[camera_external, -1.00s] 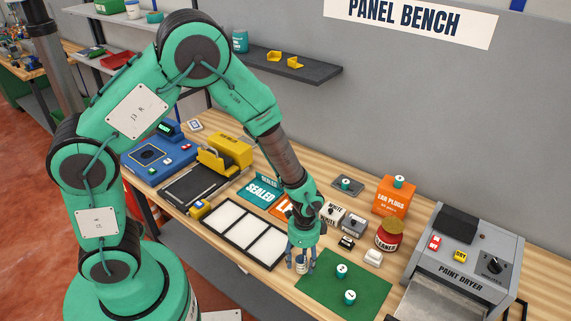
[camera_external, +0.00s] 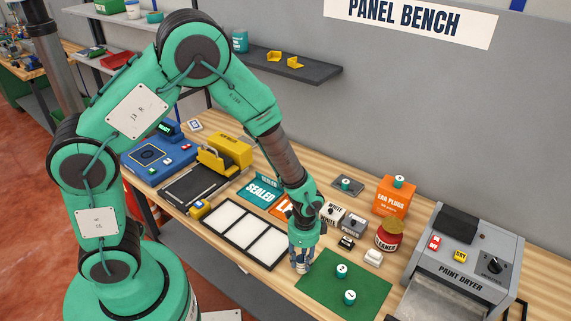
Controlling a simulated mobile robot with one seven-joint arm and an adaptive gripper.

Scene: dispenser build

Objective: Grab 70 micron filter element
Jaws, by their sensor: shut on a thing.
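My gripper (camera_external: 302,267) points down at the left edge of the green mat (camera_external: 320,300) on the bench. It is shut on a small whitish cylinder (camera_external: 302,264), mostly hidden between the fingers; no label on it can be read, so I cannot tell whether it is the 70 micron filter element. Two small teal-and-white cylinders with white tops stand on the mat, one behind (camera_external: 341,271) and one in front (camera_external: 349,297). Their markings are too small to read.
A white three-panel tray (camera_external: 209,227) lies left of my gripper. Right of it stand a red jar (camera_external: 388,237), a white block (camera_external: 373,258), an orange ear plugs box (camera_external: 394,197) and the paint dryer (camera_external: 460,277). The mat's right part is clear.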

